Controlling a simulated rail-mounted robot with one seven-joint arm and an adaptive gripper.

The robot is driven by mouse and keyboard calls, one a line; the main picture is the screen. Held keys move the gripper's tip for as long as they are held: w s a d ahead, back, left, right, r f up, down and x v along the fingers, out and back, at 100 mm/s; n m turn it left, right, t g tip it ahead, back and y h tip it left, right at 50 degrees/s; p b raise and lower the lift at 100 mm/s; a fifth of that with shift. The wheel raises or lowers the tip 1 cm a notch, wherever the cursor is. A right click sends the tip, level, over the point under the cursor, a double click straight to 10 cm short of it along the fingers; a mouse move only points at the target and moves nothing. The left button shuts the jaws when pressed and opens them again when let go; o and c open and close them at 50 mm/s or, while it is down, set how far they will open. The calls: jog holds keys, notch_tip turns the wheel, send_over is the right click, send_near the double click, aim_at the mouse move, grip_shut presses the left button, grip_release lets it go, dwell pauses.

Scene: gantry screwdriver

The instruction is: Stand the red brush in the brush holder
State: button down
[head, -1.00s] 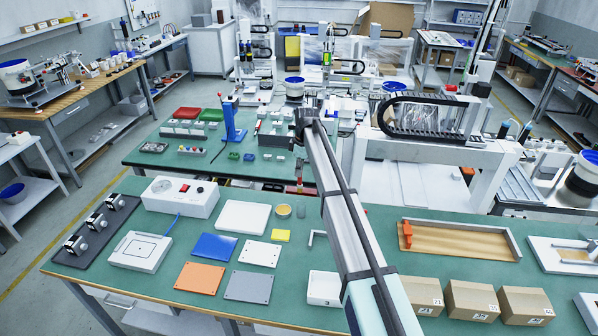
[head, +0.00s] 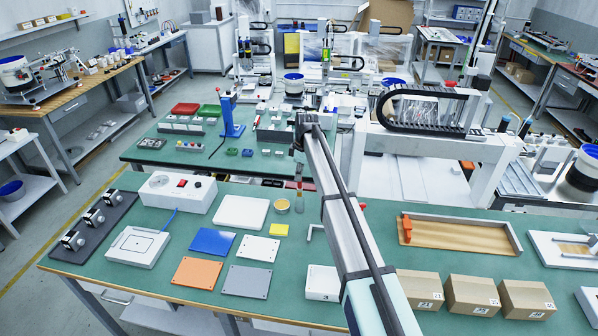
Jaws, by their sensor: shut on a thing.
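My gripper (head: 299,164) hangs below the end of my arm in the head view, just past the back edge of the front table. It is shut on the red brush (head: 299,184), a thin upright shape that looks small and dark red. The fingertips are too small to make out clearly, and my arm covers the table to the right of the brush.
The front green table (head: 130,205) holds a white box with a red switch (head: 180,193), flat coloured plates, a wooden tray (head: 460,233) and several cartons (head: 415,289). A blue stand (head: 230,118) rises from the rear table. My arm crosses the middle.

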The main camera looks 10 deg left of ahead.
aim_at(298, 188)
jog(key=shift+f+b, duration=0.95)
jog(key=shift+f, duration=1.85)
jog(key=c, duration=1.1)
grip_release()
jog(key=shift+o, duration=0.2)
